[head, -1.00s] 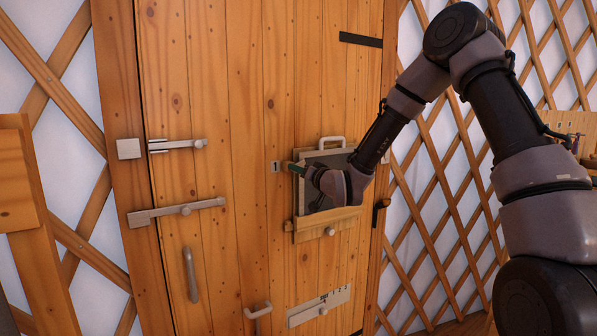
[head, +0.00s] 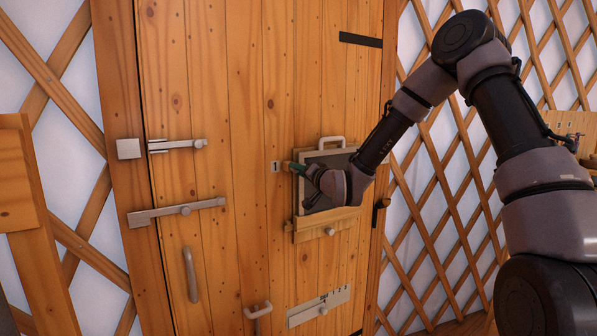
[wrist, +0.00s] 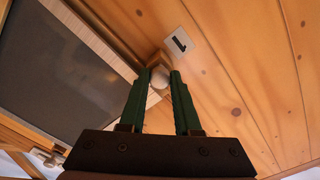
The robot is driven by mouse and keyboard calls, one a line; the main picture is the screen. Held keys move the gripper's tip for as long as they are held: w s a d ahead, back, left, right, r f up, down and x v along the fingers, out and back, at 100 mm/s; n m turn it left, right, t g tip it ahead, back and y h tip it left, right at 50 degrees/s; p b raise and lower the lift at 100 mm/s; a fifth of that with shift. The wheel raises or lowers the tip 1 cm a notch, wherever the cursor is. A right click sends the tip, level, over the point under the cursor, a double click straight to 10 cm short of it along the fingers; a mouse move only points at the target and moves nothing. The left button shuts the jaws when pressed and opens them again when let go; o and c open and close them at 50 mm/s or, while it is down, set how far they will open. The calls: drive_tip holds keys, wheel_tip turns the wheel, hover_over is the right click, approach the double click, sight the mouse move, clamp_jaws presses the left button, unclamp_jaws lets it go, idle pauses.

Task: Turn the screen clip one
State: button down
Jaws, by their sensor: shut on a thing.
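The screen (head: 322,166) is a dark panel in a light frame on the wooden door, with a pale handle on top. In the wrist view the screen (wrist: 75,75) fills the left side. The label plate marked 1 (wrist: 179,43) is on the door beside the frame; it also shows in the head view (head: 275,167). Clip one (wrist: 160,76) is a small pale knob with a wooden part behind it, just below the label. My gripper (wrist: 160,80) is shut on clip one, a green finger on each side. In the head view my wrist hides part of the screen.
The door carries two metal bolts (head: 178,145) at left, a long handle (head: 190,274), and a numbered metal slide plate (head: 318,306) below. A wooden ledge with a knob (head: 329,231) lies under the screen. Lattice wall (head: 440,220) stands to the right.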

drive_tip(key=c, duration=0.6)
unclamp_jaws()
drive_tip(key=v, duration=1)
drive_tip(key=shift+s+d, duration=0.3)
